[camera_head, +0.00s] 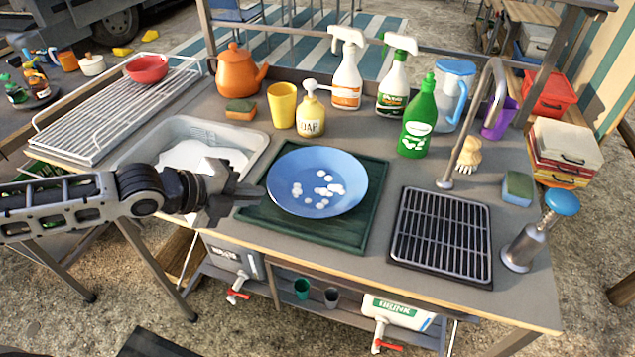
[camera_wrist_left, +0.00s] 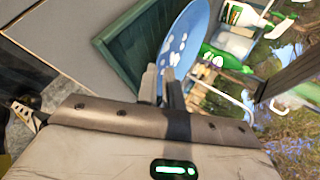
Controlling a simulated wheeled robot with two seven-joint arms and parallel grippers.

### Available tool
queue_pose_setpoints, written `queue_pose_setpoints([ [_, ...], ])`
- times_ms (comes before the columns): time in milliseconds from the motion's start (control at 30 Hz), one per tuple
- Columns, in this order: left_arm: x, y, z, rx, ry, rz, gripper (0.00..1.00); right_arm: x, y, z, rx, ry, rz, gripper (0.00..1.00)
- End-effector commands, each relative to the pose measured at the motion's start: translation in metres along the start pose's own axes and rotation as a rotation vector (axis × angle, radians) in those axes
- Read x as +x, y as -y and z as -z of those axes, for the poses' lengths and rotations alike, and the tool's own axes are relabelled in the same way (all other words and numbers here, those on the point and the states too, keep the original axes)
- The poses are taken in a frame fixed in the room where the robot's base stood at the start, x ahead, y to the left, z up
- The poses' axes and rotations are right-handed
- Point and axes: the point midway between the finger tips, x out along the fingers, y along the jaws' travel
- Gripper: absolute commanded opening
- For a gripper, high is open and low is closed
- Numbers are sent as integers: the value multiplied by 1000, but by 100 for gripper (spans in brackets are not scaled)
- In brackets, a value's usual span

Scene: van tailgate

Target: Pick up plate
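The blue plate (camera_head: 345,192) with white suds spots lies on the dark green tray (camera_head: 335,236) in the middle of the counter. In the left wrist view the plate (camera_wrist_left: 186,38) appears edge-on beside the tray's wall (camera_wrist_left: 126,40). My left gripper (camera_head: 258,193) is at the plate's left rim, above the tray's left edge. In the wrist view its fingers (camera_wrist_left: 161,84) are close together with a narrow gap, and the rim reaches them. I cannot tell whether they are pressed on the rim. My right gripper is not in view.
A sink basin (camera_head: 180,129) and wire rack (camera_head: 110,115) are left. A yellow cup (camera_head: 282,105), soap bottle (camera_head: 311,114) and green bottle (camera_head: 417,120) stand behind the plate. A black drain grid (camera_head: 441,232) and tap (camera_head: 492,105) are right.

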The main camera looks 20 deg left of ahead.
Motion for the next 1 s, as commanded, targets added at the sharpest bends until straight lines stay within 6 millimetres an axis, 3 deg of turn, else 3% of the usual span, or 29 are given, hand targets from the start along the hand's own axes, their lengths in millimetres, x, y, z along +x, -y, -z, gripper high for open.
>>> queue_pose_setpoints([
  [167, 10, 1, 1, 0, -1, 0, 8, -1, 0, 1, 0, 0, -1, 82],
  [533, 55, -1, 3, 0, -1, 0, 8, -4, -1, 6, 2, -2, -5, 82],
  [800, 57, -2, 3, 2, 0, -1, 8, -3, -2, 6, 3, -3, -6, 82],
  [833, 57, -2, 3, 2, 0, -1, 0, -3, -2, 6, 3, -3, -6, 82],
  [1000, 57, -1, 2, 2, 0, 1, 0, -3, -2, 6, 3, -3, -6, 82],
])
